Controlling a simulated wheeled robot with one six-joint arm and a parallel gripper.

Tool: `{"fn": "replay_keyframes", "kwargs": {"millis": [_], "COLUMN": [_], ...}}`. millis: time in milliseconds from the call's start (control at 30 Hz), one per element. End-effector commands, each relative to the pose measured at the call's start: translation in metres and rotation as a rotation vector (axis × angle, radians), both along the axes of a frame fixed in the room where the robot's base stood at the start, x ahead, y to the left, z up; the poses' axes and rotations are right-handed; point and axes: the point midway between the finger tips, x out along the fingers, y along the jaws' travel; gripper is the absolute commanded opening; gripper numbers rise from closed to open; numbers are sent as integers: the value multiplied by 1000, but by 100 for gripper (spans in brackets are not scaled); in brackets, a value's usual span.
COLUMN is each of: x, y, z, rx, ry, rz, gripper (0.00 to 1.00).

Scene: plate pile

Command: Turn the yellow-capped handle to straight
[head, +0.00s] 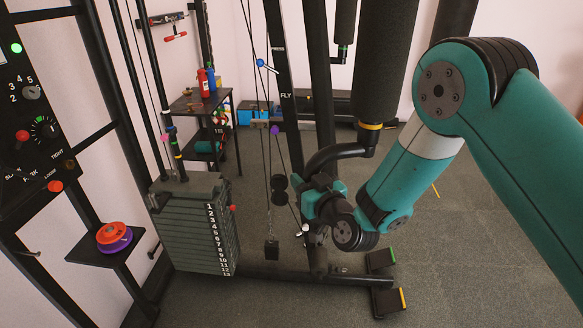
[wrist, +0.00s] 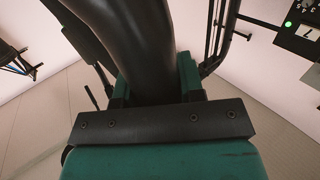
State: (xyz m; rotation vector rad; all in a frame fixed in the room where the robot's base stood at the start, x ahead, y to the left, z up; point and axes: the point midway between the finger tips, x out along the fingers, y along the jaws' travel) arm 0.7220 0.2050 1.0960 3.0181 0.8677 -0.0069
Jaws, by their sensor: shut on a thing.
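The yellow-capped handle (head: 335,152) is a thick black bent bar below a black padded cylinder with a yellow band (head: 369,126) at its lower end. From there it runs left and bends down toward my gripper (head: 322,190). My gripper is shut on the bar near its lower left end. In the wrist view the handle (wrist: 145,45) is a wide black bar passing between the green jaws of my gripper (wrist: 157,88). My gripper hides the held part of the bar, and the yellow band does not show in the wrist view.
A numbered weight stack (head: 190,225) stands left of my gripper, with cables and a black upright marked FLY (head: 285,100) between. A control panel (head: 30,115) is at far left. A shelf with bottles (head: 205,100) stands behind. Grey floor (head: 470,260) is open at right.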

Motion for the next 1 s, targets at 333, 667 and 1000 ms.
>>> {"fn": "replay_keyframes", "kwargs": {"millis": [333,667,1000], "x": [30,44,45], "y": [-1,-5,-6], "z": [0,0,1], "rx": [4,5,4], "ry": [-10,-8,-7], "rz": [-7,-11,-12], "gripper": [0,0,0]}}
